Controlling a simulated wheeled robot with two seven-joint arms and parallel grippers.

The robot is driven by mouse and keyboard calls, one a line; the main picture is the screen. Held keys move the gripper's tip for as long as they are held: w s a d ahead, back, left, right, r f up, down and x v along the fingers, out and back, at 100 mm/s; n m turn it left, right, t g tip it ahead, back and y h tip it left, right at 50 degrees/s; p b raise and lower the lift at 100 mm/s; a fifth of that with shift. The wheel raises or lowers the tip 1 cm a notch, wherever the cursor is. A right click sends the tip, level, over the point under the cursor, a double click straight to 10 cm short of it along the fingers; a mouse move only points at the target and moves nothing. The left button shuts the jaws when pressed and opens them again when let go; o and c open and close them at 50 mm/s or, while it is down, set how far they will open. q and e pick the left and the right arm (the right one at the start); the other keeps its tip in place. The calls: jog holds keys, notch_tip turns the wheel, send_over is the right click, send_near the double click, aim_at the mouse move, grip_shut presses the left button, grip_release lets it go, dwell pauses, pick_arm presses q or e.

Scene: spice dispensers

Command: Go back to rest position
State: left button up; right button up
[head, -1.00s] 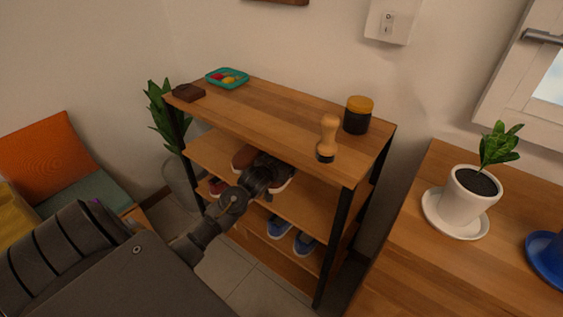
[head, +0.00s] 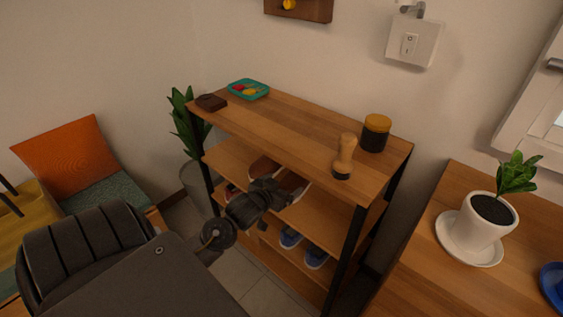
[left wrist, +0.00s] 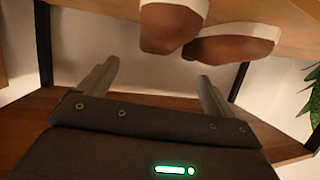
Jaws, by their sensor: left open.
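My left gripper (head: 275,196) is in front of the wooden shelf rack (head: 290,118), near its middle level. It partly covers a pair of brown shoes (head: 265,168) on that level. In the left wrist view the two fingers (left wrist: 155,80) are spread apart with nothing between them. The brown shoes (left wrist: 235,47) show beyond the fingertips, apart from them. My right gripper is not in view.
On the rack's top stand a wooden-handled stamp-like item (head: 344,158), a dark jar with a yellow lid (head: 375,133), a teal tray (head: 248,90) and a brown block (head: 211,102). Blue shoes (head: 316,257) sit lower. A potted plant (head: 487,218) stands right.

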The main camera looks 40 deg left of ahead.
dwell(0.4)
